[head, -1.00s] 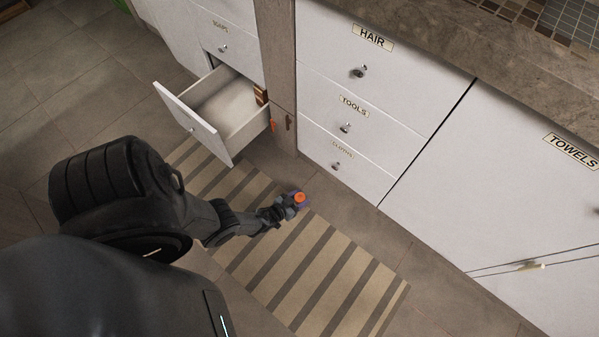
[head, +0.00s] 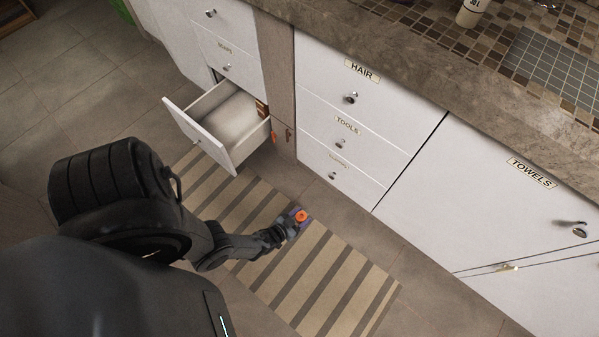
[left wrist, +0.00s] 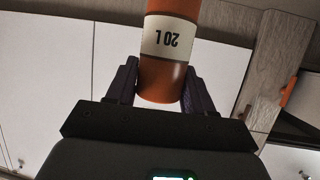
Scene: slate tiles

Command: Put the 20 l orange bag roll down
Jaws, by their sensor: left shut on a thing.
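The orange 20 l bag roll (left wrist: 168,50) has a white band with dark "20 l" lettering, seen upside down in the left wrist view. My left gripper (left wrist: 160,88) is shut on it, one finger on each side. In the head view the roll's round orange end (head: 301,216) shows at the tip of my left arm, with the gripper (head: 292,226) around it. It is held over the striped mat, in front of the cabinets. My right gripper is not in view.
An open drawer (head: 204,135) stands out at left, with a brown item at its right inner side. A striped mat (head: 335,280) lies on the tiled floor. White drawers labelled HAIR (head: 362,71) and TOOLS, a TOWELS cabinet (head: 500,200) and a stone countertop (head: 420,65) line the right.

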